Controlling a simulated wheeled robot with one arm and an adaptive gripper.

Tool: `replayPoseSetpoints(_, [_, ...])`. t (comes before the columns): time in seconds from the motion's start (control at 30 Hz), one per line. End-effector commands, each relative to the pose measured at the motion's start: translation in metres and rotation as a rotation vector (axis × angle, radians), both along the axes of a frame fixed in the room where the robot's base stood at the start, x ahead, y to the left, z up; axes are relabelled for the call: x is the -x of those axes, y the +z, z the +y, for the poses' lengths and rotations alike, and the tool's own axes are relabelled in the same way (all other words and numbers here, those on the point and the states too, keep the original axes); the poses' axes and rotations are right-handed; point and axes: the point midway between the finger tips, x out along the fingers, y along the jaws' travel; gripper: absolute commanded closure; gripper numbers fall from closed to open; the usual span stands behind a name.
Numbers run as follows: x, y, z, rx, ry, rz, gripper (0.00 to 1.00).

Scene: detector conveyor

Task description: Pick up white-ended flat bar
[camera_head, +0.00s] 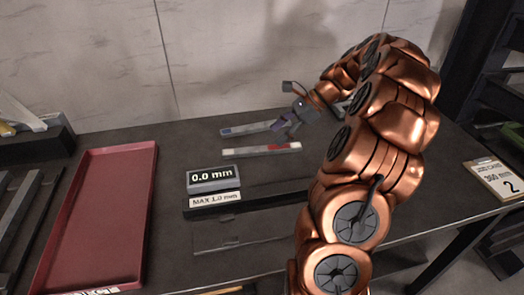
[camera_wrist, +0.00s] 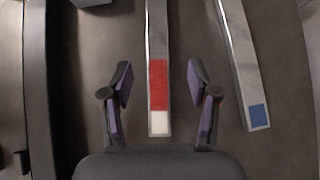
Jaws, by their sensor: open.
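The white-ended flat bar (camera_wrist: 158,45) is grey with a red band and a white end. In the wrist view its marked end lies between the two purple-padded fingers of my gripper (camera_wrist: 159,72), with gaps on both sides. In the head view the bar (camera_head: 245,152) lies flat on the dark table, its white end to the right. My gripper (camera_head: 279,126) is open and empty, and appears just behind the bar's marked end. Its height above the bar is hard to tell. A blue-marked grey bar (camera_wrist: 238,60) lies to the right in the wrist view.
A red tray (camera_head: 98,210) stands at the left of the table. A "0.0 mm" display (camera_head: 212,179) and a dark rail (camera_head: 262,198) lie in front of the bars. A clipboard (camera_head: 492,178) is at the right. Table between tray and bars is clear.

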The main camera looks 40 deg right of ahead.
Motion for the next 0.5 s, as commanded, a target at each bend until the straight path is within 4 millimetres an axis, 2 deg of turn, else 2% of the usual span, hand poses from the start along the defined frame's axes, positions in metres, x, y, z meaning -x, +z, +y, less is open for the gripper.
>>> replayPoseSetpoints(0.27, [-0.002,-0.013,0.011,-0.003,0.002,0.002,0.40])
replayPoseSetpoints(0.5, [-0.010,-0.037,0.030,-0.002,0.004,0.003,0.40])
